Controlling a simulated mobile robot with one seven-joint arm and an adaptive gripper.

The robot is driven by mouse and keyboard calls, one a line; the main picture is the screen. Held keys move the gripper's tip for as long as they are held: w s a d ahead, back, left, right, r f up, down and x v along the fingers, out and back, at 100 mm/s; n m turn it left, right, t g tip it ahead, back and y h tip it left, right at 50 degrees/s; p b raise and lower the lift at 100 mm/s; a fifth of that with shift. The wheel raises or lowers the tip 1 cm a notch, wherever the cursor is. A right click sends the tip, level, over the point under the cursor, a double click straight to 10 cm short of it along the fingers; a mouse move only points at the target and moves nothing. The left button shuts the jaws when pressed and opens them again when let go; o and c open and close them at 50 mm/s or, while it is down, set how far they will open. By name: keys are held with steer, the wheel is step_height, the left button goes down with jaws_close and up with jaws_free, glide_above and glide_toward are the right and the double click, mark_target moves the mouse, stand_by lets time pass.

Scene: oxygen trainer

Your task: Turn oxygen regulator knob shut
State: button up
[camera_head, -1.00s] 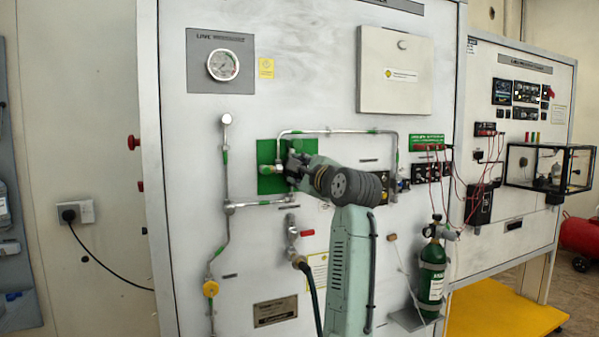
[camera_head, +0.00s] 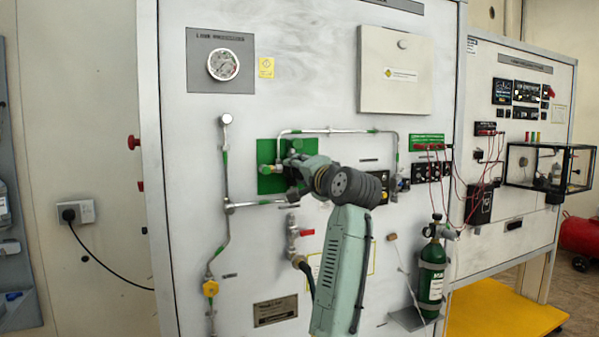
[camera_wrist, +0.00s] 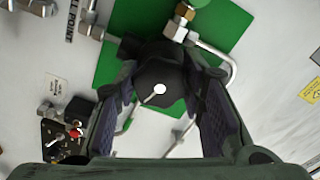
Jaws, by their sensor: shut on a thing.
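The black regulator knob (camera_wrist: 160,85) has a white dot and a light pointer line on its face. It sits in front of the green plate (camera_wrist: 118,62), which also shows on the white panel in the head view (camera_head: 266,182). My gripper (camera_wrist: 165,88) has a finger on each side of the knob and is shut on it. The pointer line runs from the dot toward the lower left in the wrist view. In the head view my gripper (camera_head: 294,168) covers the knob, so its face is hidden there.
Metal pipes (camera_head: 335,131) run above and beside the plate. A red-handled valve with a hose (camera_head: 293,240) is just below. A pressure gauge (camera_head: 223,64) is at upper left, and a green oxygen cylinder (camera_head: 431,275) stands at lower right.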

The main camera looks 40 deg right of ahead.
steer(key=n, duration=0.5)
steer(key=shift+f+n, duration=0.15)
steer(key=shift+n, duration=0.15)
steer(key=n, duration=1)
steer(key=shift+d+n, duration=0.1)
steer(key=shift+n, duration=0.3)
steer(key=n, duration=0.5)
steer(key=shift+n, duration=0.3)
steer(key=o, duration=0.9)
steer(key=shift+s, duration=0.1)
